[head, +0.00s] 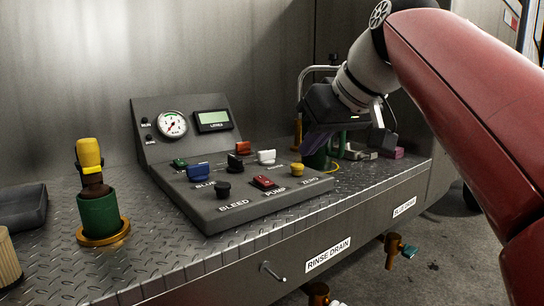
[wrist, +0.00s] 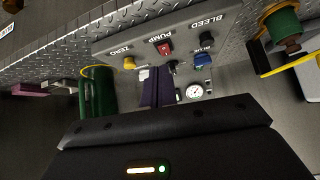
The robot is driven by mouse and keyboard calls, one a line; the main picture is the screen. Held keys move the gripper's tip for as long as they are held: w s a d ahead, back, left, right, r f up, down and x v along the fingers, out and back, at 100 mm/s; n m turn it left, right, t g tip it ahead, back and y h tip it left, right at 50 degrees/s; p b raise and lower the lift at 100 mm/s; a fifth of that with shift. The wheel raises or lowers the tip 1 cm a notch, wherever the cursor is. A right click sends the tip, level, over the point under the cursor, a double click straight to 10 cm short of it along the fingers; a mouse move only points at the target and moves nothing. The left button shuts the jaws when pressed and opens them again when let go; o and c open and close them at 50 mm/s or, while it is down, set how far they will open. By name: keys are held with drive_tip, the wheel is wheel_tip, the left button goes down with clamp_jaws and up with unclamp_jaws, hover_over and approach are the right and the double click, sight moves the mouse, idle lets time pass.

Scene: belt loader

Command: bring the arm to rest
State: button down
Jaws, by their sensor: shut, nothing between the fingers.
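My gripper (head: 316,143) hangs over the right part of the steel deck, just beyond the right end of the control panel, its fingers pointing down. In the wrist view its purple fingers (wrist: 157,87) are together with nothing between them. They appear in front of the control panel; I cannot tell the exact gap to it. My red and grey arm reaches in from the right of the head view. The gripper hides part of a green cylinder (head: 316,158) behind it.
The control panel (head: 219,215) carries a gauge (head: 172,124), a display (head: 213,120) and several coloured buttons. A green holder (head: 99,215) with a yellow-topped tool stands at left. Small blocks, one pink (head: 392,153), lie at right. A metal pipe arches behind my gripper.

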drive_tip(key=s+d+f+m+h, duration=0.1)
drive_tip(key=s+f, duration=0.4)
drive_tip(key=f, duration=0.6)
drive_tip(key=s+d+f+m+g+h, duration=0.1)
drive_tip(key=s+d+f+m+h, duration=0.1)
drive_tip(key=s+f, duration=0.4)
drive_tip(key=s+d+f+m+h, duration=0.1)
drive_tip(key=s+f, duration=0.4)
drive_tip(key=f, duration=1)
drive_tip(key=shift+s+d+f+m+g, duration=0.15)
drive_tip(key=shift+d+f+m+g, duration=0.2)
drive_tip(key=shift+d+m, duration=0.4)
drive_tip(key=shift+a, duration=0.1)
